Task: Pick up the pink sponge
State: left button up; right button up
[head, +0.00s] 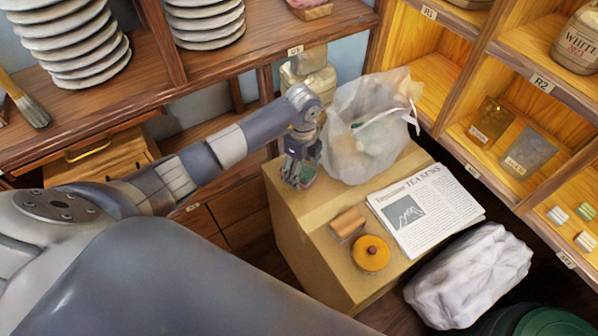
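My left gripper (297,180) points down over the left back part of the cardboard-coloured box top (287,205). A small item with green and pinkish colour (308,174) shows at its fingers, partly hidden by them. I cannot tell whether this is the pink sponge, or whether the fingers are closed on it. A pinkish thing (308,3) on a wooden block is cut off at the top edge, on the upper shelf. My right gripper is not in view.
On the box top lie a translucent bag (350,150), a newspaper (425,210), a tan block (347,223) and a round orange lidded thing (371,254). A white wrapped bundle (468,275) lies at the front right. Shelves (470,60) stand close at the right and back.

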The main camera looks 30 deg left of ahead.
aim_at(302, 171)
pick_arm(q)
jog(key=c, duration=0.6)
jog(key=shift+r, duration=0.5)
notch_tip(302, 171, up, 2)
jog(key=shift+w+r, duration=0.1)
jog(key=shift+r, duration=0.05)
jog(key=s+d+r, duration=0.1)
jog(key=s+d, duration=0.2)
jog(key=s, duration=0.4)
jog(key=s+d+b, duration=0.1)
jog(key=s+d, duration=0.2)
jog(key=s, duration=0.4)
jog(key=shift+s+d+r, duration=0.3)
jog(key=shift+s+r, duration=0.05)
jog(key=shift+c, duration=1.2)
